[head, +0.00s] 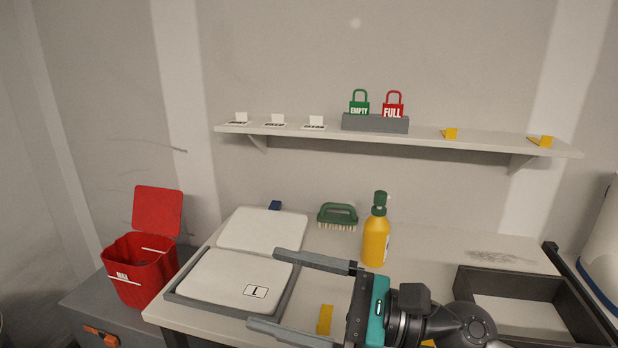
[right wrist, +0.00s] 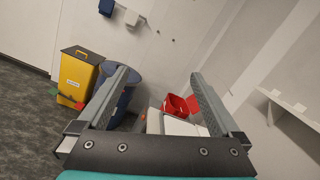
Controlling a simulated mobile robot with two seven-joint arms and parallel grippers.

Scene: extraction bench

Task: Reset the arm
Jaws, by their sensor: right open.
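My right gripper (head: 283,295) comes in from the right in the head view, over the bench. Its two fingers are spread wide with nothing between them. The fingers also show in the right wrist view (right wrist: 160,88), open and empty. The near part of the fingers overlaps the right edge of a grey tray (head: 172,297) that holds a white pad marked L (head: 225,275); I cannot tell the height gap. My left gripper is not in view.
A yellow bottle (head: 376,240) and green brush (head: 337,214) stand behind the gripper. A dark open tray (head: 510,275) is at right, a red bin (head: 140,265) at left. A shelf (head: 270,130) holds green and red padlock signs. A yellow bin (right wrist: 77,75) shows in the wrist view.

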